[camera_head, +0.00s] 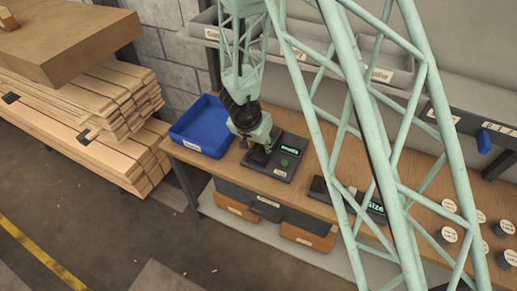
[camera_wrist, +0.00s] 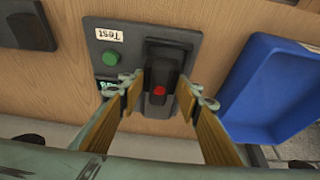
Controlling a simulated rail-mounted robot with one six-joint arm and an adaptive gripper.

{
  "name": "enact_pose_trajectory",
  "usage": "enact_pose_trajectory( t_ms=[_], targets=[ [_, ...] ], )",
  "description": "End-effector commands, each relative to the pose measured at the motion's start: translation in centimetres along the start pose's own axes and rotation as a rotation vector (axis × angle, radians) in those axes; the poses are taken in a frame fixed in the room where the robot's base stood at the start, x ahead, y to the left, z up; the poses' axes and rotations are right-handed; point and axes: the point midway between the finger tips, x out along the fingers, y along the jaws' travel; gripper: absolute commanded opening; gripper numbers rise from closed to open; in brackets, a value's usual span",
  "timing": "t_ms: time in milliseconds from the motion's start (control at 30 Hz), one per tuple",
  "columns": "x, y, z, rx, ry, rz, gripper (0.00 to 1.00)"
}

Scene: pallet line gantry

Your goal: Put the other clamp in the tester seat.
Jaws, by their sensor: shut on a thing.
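The tester (camera_head: 285,172) is a dark box on the wooden bench, with a green button and a small lit display. It also shows in the wrist view (camera_wrist: 103,40), with a "Test" label. My gripper (camera_head: 257,148) is over the left part of the tester. In the wrist view, my gripper (camera_wrist: 159,98) has its two fingers on either side of a black clamp (camera_wrist: 160,75) with a red spot, and is shut on it. The clamp is at the tester's seat (camera_wrist: 178,50); whether it is fully down cannot be told. In the head view my gripper mostly hides the clamp.
A blue bin (camera_head: 190,137) stands left of the tester; it looks empty in the wrist view (camera_wrist: 270,85). A second dark device (camera_head: 320,189) with a lit display is to the right. Several small round labelled items (camera_head: 447,236) stand farther right. Stacked boards (camera_head: 110,125) lie left.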

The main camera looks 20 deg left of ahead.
Motion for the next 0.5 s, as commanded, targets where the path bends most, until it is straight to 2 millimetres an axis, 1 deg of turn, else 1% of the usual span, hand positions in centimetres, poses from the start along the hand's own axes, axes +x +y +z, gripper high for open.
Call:
enact_pose_trajectory(
  t_ms=[267,500],
  targets=[
    [-0.02,-0.04,-0.05,0.000,0.001,0.000,0.16],
    [0.09,-0.97,-0.34,0.001,0.001,-0.001,0.16]
  ],
)
